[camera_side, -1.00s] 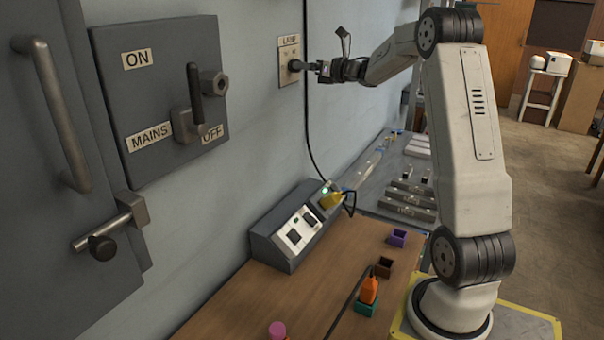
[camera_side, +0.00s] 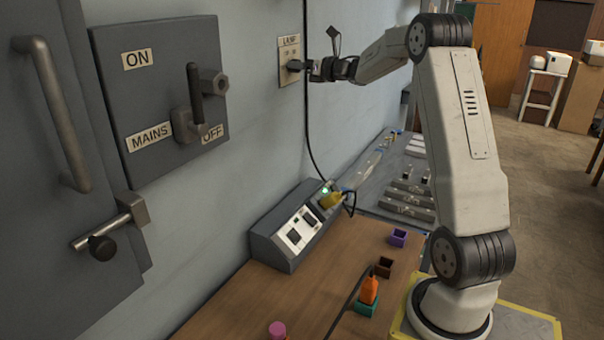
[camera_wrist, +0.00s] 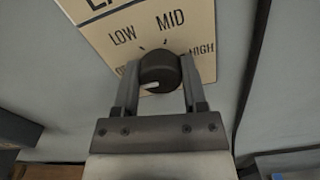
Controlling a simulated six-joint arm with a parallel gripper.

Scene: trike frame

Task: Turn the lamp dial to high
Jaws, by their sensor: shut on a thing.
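The lamp dial (camera_wrist: 160,72) is a dark round knob on a cream plate (camera_side: 289,48) fixed to the wall. In the wrist view the plate (camera_wrist: 112,52) reads LOW, MID and HIGH, with a partly hidden label at the left. A white mark shows on the knob's lower left face; I cannot tell for sure which label it points to. My gripper (camera_wrist: 159,84) is shut on the dial, one finger on each side. In the side view my gripper (camera_side: 312,70) reaches the plate from the right, and the dial (camera_side: 294,66) is partly hidden.
A black cable (camera_side: 306,130) hangs down the wall close beside the plate. A grey mains box (camera_side: 160,90) with a lever is to the left. Below, the bench holds a grey sloped console (camera_side: 290,235), an orange plug (camera_side: 369,290) and small coloured sockets.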

